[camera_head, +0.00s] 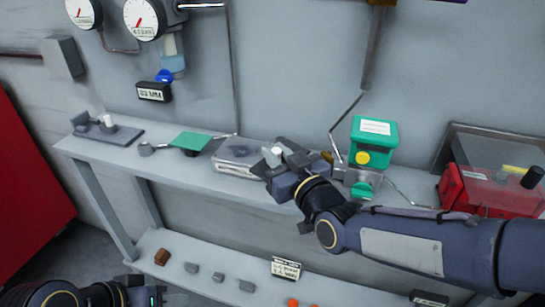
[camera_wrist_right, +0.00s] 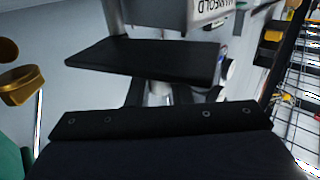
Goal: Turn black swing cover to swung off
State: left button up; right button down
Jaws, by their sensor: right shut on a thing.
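In the head view my right gripper (camera_head: 272,163) is at the shelf's middle, between a clear-topped box and a green device. The black swing cover is not clearly visible there, as my gripper blocks the spot. In the right wrist view a flat black plate (camera_wrist_right: 145,60), apparently the cover, lies just beyond my gripper (camera_wrist_right: 160,95). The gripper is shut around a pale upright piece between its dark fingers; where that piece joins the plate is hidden. My left gripper (camera_head: 150,296) is at the bottom left, below the shelf, its fingers not clear.
The clear-topped box (camera_head: 240,156) is left of my right gripper. The green device (camera_head: 373,144) with a yellow knob is close on its right. A red box (camera_head: 487,190) stands farther right. Gauges (camera_head: 141,20) hang on the wall. Small parts lie on the lower shelf (camera_head: 215,275).

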jog(key=shift+w+d+r, duration=0.1)
jog(key=shift+w+d, duration=0.05)
jog(key=shift+d, duration=0.05)
jog(key=c, duration=1.3)
grip_release()
jog(key=v, duration=0.8)
jog(key=shift+a, duration=0.15)
jog(key=shift+c, duration=0.5)
